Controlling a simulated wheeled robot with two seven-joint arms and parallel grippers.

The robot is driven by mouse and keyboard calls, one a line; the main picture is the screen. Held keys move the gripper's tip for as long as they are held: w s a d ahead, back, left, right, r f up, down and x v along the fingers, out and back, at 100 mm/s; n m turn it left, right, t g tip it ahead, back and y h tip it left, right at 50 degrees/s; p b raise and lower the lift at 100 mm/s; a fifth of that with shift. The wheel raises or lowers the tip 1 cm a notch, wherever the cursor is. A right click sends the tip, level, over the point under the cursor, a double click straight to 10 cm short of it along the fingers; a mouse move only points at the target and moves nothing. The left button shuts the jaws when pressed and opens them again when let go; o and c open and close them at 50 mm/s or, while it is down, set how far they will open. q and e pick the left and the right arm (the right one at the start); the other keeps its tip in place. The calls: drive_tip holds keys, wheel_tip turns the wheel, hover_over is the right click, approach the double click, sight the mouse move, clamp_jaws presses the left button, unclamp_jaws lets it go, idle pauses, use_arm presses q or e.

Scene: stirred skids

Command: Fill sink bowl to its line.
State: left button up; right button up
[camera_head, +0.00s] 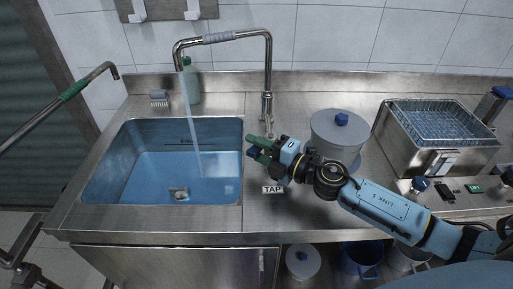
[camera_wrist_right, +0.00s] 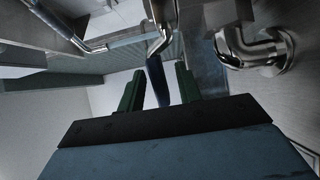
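The sink bowl (camera_head: 110,165) is at the left in the head view and holds blue-tinted water (camera_head: 215,175). A stream (camera_head: 191,110) falls into it from the tall tap spout (camera_head: 220,38). A short dark line (camera_head: 182,143) shows on the back wall, seemingly just above the water's edge. My right gripper (camera_head: 256,147) is beside the bowl's right rim, in front of the tap's base. In the right wrist view its green fingers (camera_wrist_right: 159,88) are apart, with a blue lever-like piece (camera_wrist_right: 157,78) between them; contact is unclear. My left gripper is out of view.
A TAP label (camera_head: 272,189) is on the counter under my right gripper. A lidded pot (camera_head: 338,135) and a fryer-like unit with a wire basket (camera_head: 430,135) stand right. A green-gripped pipe (camera_head: 73,90) reaches in left.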

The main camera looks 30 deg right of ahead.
drive_tip(key=shift+s+d, duration=0.15)
drive_tip(key=shift+s, duration=0.1)
drive_tip(key=b+v, duration=0.2)
drive_tip(key=v, duration=0.9)
drive_tip(key=shift+f, duration=0.1)
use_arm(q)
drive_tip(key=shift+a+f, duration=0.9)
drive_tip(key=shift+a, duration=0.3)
use_arm(e)
drive_tip(key=shift+v, duration=0.9)
